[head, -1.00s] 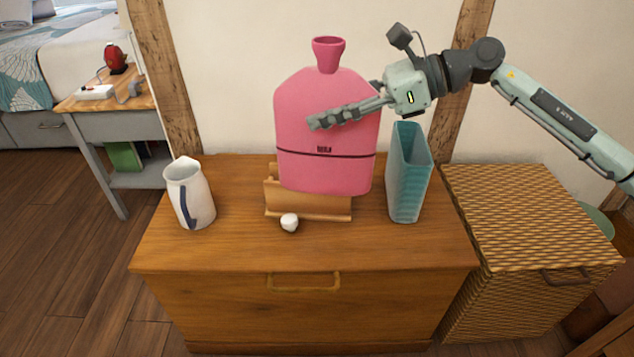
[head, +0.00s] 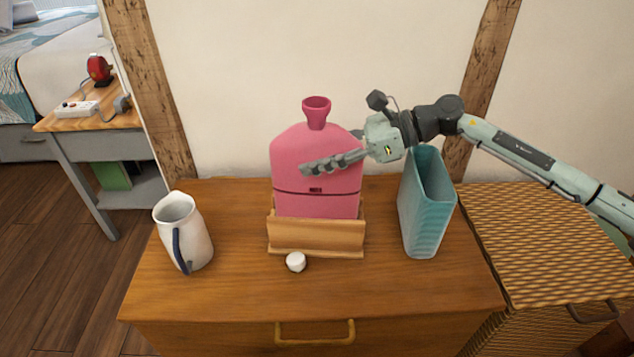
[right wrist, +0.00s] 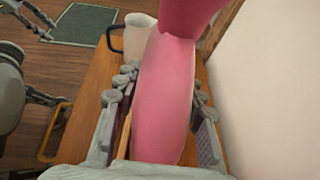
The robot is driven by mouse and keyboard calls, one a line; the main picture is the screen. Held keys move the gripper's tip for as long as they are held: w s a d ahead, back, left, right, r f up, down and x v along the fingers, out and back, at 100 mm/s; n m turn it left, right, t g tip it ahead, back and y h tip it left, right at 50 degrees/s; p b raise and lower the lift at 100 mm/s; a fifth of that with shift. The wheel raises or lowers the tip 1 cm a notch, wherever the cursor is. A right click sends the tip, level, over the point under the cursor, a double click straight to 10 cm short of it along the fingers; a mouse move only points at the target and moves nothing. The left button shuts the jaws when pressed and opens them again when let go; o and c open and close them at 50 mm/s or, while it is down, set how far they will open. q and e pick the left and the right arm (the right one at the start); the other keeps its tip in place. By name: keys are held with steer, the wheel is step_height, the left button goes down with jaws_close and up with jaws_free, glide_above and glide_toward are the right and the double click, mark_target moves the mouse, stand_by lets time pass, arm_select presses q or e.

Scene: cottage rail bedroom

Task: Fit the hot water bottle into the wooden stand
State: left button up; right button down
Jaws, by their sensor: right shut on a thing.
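The pink hot water bottle (head: 316,195) stands upright in the wooden stand (head: 316,237), its lower end hidden behind the stand's front board. Its flared neck points up. My right gripper (head: 335,163) comes from the right and is shut on the bottle's upper body, one finger across its front. In the right wrist view the pink bottle (right wrist: 165,95) sits between the two fingers of my right gripper (right wrist: 160,110). Whether the bottle touches the stand's base is hidden. My left gripper does not show in the head view; parts of my other arm may show at the wrist view's left edge.
A teal vase (head: 425,210) stands close to the right of the stand. A white jug (head: 190,235) with a blue handle stands to the left. A small white object (head: 295,262) lies before the stand. A wicker chest (head: 550,240) adjoins the wooden chest (head: 230,300).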

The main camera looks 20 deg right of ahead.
mark_target(317, 181)
step_height(317, 181, down, 6)
steer(key=shift+r, duration=0.1)
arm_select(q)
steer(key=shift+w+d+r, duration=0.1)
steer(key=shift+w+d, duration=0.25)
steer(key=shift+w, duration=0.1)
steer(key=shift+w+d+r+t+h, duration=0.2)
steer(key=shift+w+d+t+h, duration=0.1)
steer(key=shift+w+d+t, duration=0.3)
arm_select(e)
steer(key=c, duration=0.9)
jaws_free()
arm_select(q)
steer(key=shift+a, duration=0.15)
